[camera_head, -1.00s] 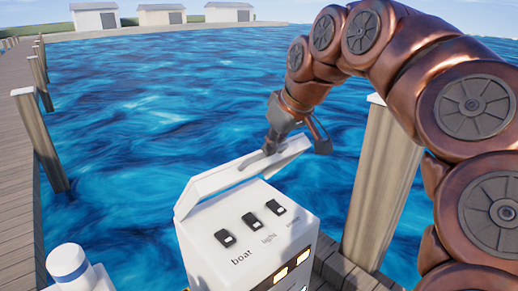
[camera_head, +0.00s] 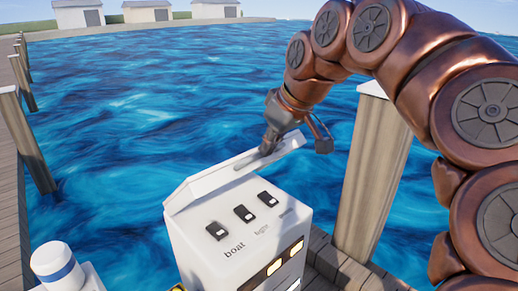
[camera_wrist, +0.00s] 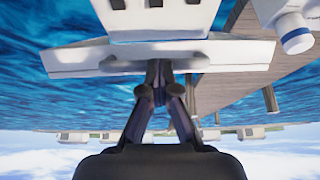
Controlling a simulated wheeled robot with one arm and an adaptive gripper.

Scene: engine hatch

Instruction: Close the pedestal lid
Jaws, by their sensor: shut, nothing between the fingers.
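The white pedestal (camera_head: 205,260) stands at the lower middle of the head view. Its top carries several black switches, with labels that read "boat" and "light". The white lid (camera_head: 215,181) is raised along the far edge of the top and tilted, not lying on it. My gripper (camera_head: 266,152) is shut and empty, with its fingertips at the lid's upper edge, seemingly touching it. In the wrist view, which is upside down, my gripper (camera_wrist: 160,72) points at the lid (camera_wrist: 230,55), and the pedestal (camera_wrist: 160,20) is beyond it.
A tall wooden post (camera_head: 372,175) stands right of the pedestal, close to my arm. A white post with a blue band (camera_head: 55,267) is at the lower left. Wooden dock planks (camera_head: 345,270) lie beside the pedestal. Open water (camera_head: 140,120) lies behind.

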